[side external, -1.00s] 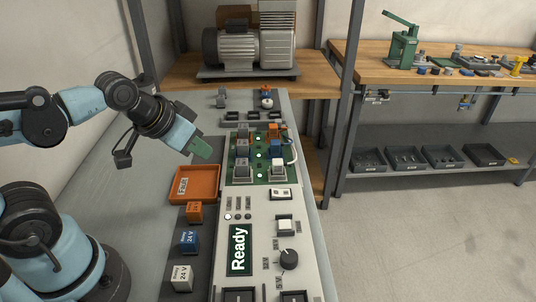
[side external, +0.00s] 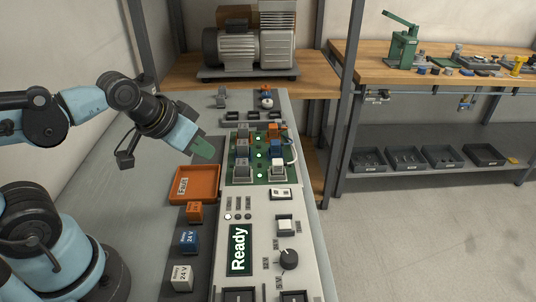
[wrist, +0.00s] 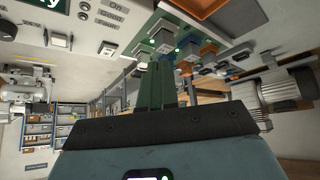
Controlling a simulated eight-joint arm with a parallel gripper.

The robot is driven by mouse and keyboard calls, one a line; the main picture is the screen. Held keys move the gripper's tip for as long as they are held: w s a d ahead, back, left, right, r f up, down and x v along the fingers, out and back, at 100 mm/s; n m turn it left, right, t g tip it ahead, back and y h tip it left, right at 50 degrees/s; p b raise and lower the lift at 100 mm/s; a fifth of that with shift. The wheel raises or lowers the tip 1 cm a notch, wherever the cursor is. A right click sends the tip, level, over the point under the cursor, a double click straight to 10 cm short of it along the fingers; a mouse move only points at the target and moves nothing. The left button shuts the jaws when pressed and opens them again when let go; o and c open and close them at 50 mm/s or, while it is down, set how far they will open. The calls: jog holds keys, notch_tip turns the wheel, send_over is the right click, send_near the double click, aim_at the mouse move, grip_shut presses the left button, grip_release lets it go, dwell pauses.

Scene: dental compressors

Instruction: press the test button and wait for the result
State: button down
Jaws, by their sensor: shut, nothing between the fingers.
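The grey test panel (side external: 262,212) carries a dark green display (side external: 240,250) reading "Ready". A square white push button (side external: 285,225) sits right of the display; its label is too small to read, so I cannot confirm that it is the test button. A similar button (wrist: 60,40) shows at the upper left of the wrist view. My gripper (side external: 205,149) has green fingers, shut and empty. It hovers left of the green circuit board (side external: 259,178), above and behind the orange tray, apart from the button. The fingers (wrist: 157,85) also show in the wrist view.
An orange tray labelled "Fault" (side external: 213,170) lies left of the panel. Orange (side external: 195,211), blue (side external: 188,241) and white (side external: 181,277) relays stand in front of it. A black knob (side external: 289,259) sits below the button. A compressor (side external: 240,48) stands behind.

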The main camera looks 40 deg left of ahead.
jog(key=w+d+r+h, duration=0.1)
jog(key=w+d+h, duration=0.15)
jog(key=d, duration=0.45)
jog(key=n+h, duration=0.2)
send_over(280, 224)
jog(key=shift+r+h, duration=0.25)
jog(key=shift+r, duration=0.2)
jog(key=shift+t, duration=0.3)
jog(key=shift+f, duration=4.4)
jog(key=shift+f, duration=0.2)
jog(key=shift+f, duration=0.25)
